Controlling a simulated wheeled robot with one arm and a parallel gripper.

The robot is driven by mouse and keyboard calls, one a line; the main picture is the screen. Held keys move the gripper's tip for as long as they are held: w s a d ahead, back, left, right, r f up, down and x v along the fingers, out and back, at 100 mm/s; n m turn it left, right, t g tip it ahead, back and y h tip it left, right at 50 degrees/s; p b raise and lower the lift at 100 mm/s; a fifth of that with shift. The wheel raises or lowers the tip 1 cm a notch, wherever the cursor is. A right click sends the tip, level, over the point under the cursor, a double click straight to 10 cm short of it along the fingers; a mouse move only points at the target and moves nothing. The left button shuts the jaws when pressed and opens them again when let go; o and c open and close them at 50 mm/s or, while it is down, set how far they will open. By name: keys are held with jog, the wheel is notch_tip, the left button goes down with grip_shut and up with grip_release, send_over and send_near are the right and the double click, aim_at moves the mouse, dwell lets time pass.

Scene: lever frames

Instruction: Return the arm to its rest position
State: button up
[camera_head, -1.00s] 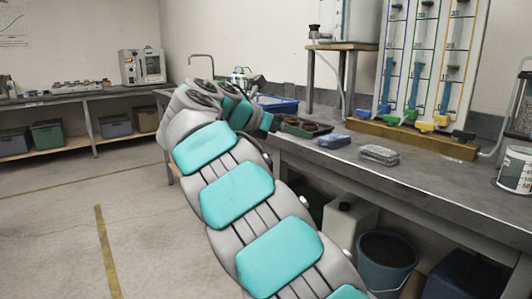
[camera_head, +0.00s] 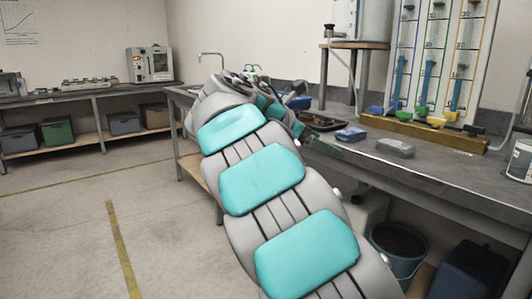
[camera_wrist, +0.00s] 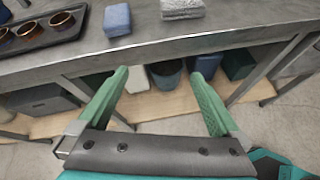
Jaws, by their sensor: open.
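My arm (camera_head: 262,180), grey with teal pads, reaches forward from the bottom of the head view and bends at its far end near the bench edge. My gripper (camera_wrist: 158,75) shows in the wrist view with two green fingers spread wide apart and nothing between them. The fingers point toward the bench's front edge and the shelf space below it. In the head view one green finger (camera_head: 324,147) shows by the bench edge; the rest of the gripper is mostly hidden behind my arm.
The grey bench (camera_head: 445,174) runs along the right. On it are a dark tray with cups (camera_wrist: 45,35), a blue sponge (camera_wrist: 117,19), a grey block (camera_wrist: 182,9) and a lever frame (camera_head: 425,131). A bucket (camera_head: 398,255) stands below. The floor at left is clear.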

jog(key=s+d+f+m+g+y, duration=0.25)
jog(key=s+d+f+m, duration=0.3)
jog(key=s, duration=0.45)
jog(key=s+d+f+m+g+y, duration=0.25)
jog(key=s+d+f+m, duration=0.25)
jog(key=s+f, duration=0.3)
jog(key=s+a+f+m+g+y, duration=0.1)
jog(key=s+a+f+m, duration=0.1)
jog(key=s+f, duration=0.3)
jog(key=s+a+f+m+g+y, duration=0.1)
jog(key=s+f+m, duration=0.4)
jog(key=s, duration=0.7)
jog(key=s+a+f+m+g+y, duration=0.1)
jog(key=s+a+f+m+y, duration=0.2)
jog(key=s, duration=0.6)
notch_tip(320, 180, down, 3)
jog(key=shift+s+a+r+m, duration=0.1)
jog(key=shift+s+a+m, duration=0.25)
jog(key=shift+a, duration=0.8)
jog(key=shift+w, duration=0.15)
